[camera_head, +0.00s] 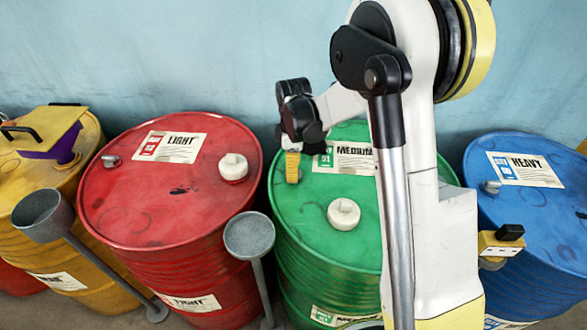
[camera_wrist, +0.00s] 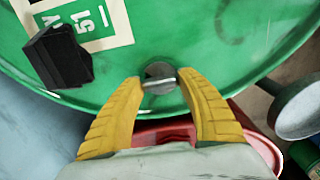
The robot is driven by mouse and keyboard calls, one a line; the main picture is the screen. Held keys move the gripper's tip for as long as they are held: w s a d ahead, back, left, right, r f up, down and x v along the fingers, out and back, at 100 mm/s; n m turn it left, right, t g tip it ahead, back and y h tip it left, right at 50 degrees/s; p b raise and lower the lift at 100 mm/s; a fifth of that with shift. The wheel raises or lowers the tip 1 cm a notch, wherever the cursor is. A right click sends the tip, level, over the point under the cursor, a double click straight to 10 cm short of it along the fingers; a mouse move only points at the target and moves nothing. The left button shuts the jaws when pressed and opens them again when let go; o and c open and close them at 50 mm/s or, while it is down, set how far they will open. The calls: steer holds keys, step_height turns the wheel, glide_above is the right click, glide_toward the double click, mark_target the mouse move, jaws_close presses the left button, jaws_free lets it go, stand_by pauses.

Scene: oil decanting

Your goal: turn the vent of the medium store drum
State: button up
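The green medium drum (camera_head: 310,208) stands in the middle of the head view, its top marked by a MEDIUM label and a white cap (camera_head: 343,213). Its green top also fills the upper wrist view (camera_wrist: 215,40). The vent, a small round grey fitting with a crossbar (camera_wrist: 159,78), sits near the rim. My gripper (camera_head: 293,168) is over the drum's left part, hiding the vent in the head view. In the wrist view its yellow fingers (camera_wrist: 160,80) are apart, one on each side of the crossbar. I cannot tell whether they touch it.
The red LIGHT drum (camera_head: 150,205) stands left, the blue HEAVY drum (camera_head: 540,200) right. Grey funnels (camera_head: 250,236) (camera_head: 43,215) stand on stems in front. A yellow drum (camera_head: 75,235) is far left. In the wrist view a dark block (camera_wrist: 58,58) shows over the label.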

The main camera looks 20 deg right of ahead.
steer(key=c, duration=0.3)
steer(key=shift+m, duration=0.3)
steer(key=m, duration=1.2)
steer(key=shift+m+b, duration=0.3)
steer(key=shift+m, duration=2.4)
